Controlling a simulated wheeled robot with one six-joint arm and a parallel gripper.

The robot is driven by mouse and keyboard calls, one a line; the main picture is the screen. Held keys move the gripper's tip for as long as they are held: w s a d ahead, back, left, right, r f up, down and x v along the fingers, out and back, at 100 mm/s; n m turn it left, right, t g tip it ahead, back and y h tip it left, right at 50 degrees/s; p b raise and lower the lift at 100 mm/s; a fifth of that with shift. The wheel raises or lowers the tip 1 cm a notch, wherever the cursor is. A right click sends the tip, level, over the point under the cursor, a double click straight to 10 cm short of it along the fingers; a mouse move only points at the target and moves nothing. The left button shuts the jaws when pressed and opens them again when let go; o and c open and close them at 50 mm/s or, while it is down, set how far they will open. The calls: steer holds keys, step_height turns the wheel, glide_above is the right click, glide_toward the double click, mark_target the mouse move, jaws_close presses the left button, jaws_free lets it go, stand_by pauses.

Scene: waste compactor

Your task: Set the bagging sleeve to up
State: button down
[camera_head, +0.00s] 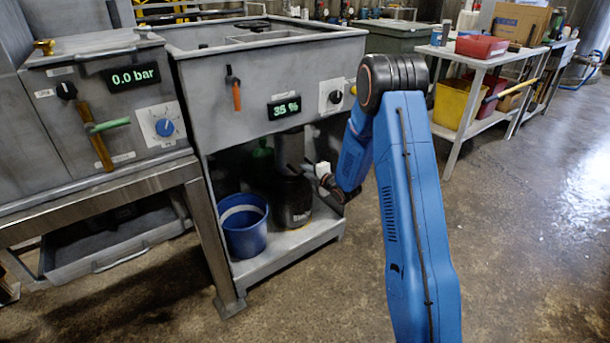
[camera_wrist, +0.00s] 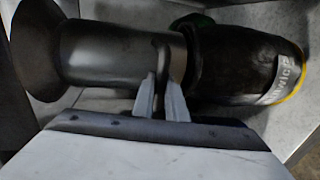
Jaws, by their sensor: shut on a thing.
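The bagging sleeve appears to be the dark grey cylinder (camera_head: 289,148) under the hopper of the machine with the 35 % display. In the wrist view the sleeve (camera_wrist: 105,52) lies sideways, flaring wide at its left end. Its other end meets or nearly meets the top of a black container (camera_head: 294,203), which has a pale label and a yellow edge in the wrist view (camera_wrist: 245,62). My gripper (camera_head: 307,169) reaches in from the right at the sleeve's lower part. Its fingers (camera_wrist: 162,90) are close together, shut on the sleeve; the exact grip spot is partly hidden.
A blue bucket (camera_head: 243,228) stands left of the black container on the low shelf (camera_head: 318,237). The machine's front panel (camera_head: 265,80) overhangs my gripper, and a frame leg (camera_head: 213,235) stands at left. The floor (camera_head: 535,235) at right is clear.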

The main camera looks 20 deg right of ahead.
step_height(320, 180, up, 13)
stand_by(0.3)
steer(key=c, duration=1.8)
jaws_free()
steer(key=shift+o, duration=0.2)
steer(key=shift+s, duration=0.1)
steer(key=v, duration=1.7)
steer(key=shift+s, duration=0.1)
